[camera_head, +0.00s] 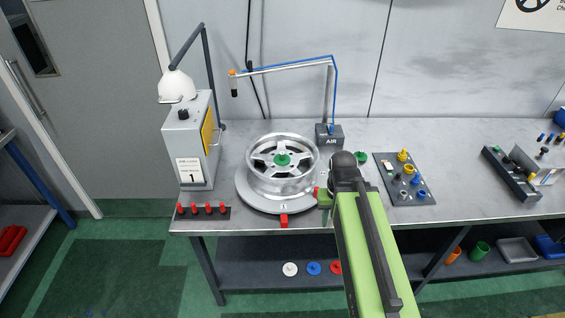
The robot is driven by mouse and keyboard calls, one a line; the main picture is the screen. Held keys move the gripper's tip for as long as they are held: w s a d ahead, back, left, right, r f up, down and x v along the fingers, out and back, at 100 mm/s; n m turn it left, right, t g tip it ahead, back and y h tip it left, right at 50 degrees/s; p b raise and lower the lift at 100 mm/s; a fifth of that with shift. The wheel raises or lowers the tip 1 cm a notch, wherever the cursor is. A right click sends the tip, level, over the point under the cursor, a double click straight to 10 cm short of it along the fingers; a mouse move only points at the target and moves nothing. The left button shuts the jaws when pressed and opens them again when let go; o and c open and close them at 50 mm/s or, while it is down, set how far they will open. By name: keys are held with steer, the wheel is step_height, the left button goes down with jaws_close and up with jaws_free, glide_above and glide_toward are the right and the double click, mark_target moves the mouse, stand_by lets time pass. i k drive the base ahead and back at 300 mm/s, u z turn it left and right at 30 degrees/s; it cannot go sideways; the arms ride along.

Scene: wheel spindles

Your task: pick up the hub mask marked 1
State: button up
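A green hub piece (283,160) sits in the centre of a silver wheel (262,182), which lies flat on a round grey plate (250,200). Another green round piece (361,157) lies on the bench behind my arm, partly hidden by it. White (290,269), blue (314,268) and red (336,267) discs lie on the lower shelf. I cannot read a mark 1 on any of these pieces. My gripper (325,200) is at the bench's front, just right of the wheel. Its fingers are small and partly hidden, so I cannot tell its opening.
A grey box (188,145) with a card reading 1 stands left of the wheel. An air stand (329,135) with an overhead boom is behind it. A dark tray (405,180) of coloured plugs and a dark rack (511,174) stand right. Bare bench (455,200) lies between them.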

mark_target(281, 159)
steer(key=k, duration=1.25)
steer(key=u, duration=0.35)
steer(key=i, duration=0.7)
steer(key=u, duration=0.75)
steer(key=i, duration=1.2)
steer(key=u, duration=0.2)
